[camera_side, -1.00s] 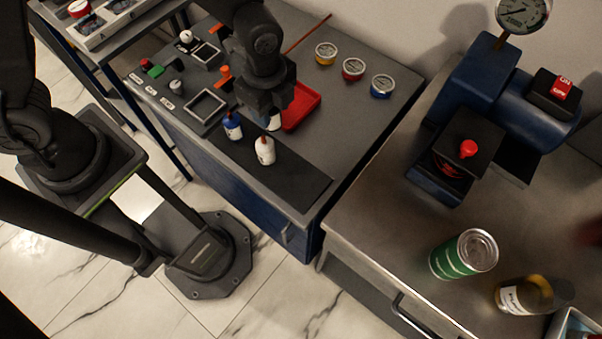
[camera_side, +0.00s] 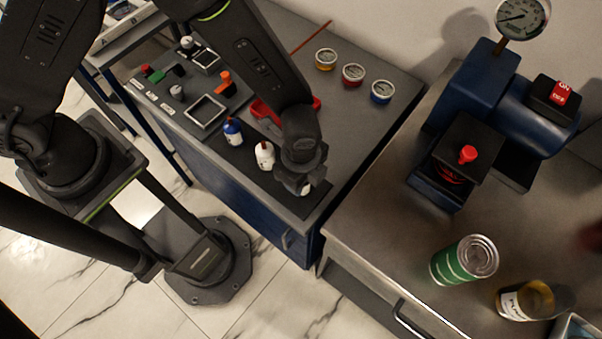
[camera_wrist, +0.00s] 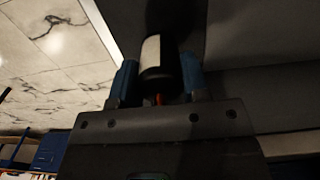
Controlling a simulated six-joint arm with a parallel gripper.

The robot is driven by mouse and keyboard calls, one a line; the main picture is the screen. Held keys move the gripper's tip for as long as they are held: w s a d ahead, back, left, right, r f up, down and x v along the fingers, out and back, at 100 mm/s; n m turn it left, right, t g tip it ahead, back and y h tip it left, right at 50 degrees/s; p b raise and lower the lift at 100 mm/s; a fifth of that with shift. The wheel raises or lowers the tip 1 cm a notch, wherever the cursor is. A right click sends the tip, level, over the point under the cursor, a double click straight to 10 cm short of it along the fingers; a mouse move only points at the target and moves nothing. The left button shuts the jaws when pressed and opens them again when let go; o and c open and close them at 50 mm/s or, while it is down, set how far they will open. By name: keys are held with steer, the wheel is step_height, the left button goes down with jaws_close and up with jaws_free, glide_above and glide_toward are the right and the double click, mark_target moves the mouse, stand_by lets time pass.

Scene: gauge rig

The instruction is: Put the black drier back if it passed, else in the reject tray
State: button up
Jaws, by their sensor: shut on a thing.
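My gripper (camera_side: 301,178) is over the right end of a dark strip (camera_side: 319,202) on the grey bench. In the wrist view its blue fingers (camera_wrist: 159,78) are shut on the black drier (camera_wrist: 160,82), a dark bottle with a white label and a reddish tip. In the side view the gripper mostly hides this bottle; whether it touches the strip I cannot tell. A white bottle (camera_side: 264,156) and a blue bottle (camera_side: 233,132) stand to its left on the strip. The red tray (camera_side: 262,109) lies behind, partly hidden by my arm.
Three tins, yellow (camera_side: 325,60), red (camera_side: 353,75) and blue (camera_side: 381,90), stand at the back. Square frames (camera_side: 205,112) and small fixtures are at left. The right bench holds a blue machine with a gauge (camera_side: 523,17), a green can (camera_side: 465,260) and a jar (camera_side: 525,300).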

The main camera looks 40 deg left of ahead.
steer(key=shift+f, duration=0.15)
steer(key=o, duration=1.1)
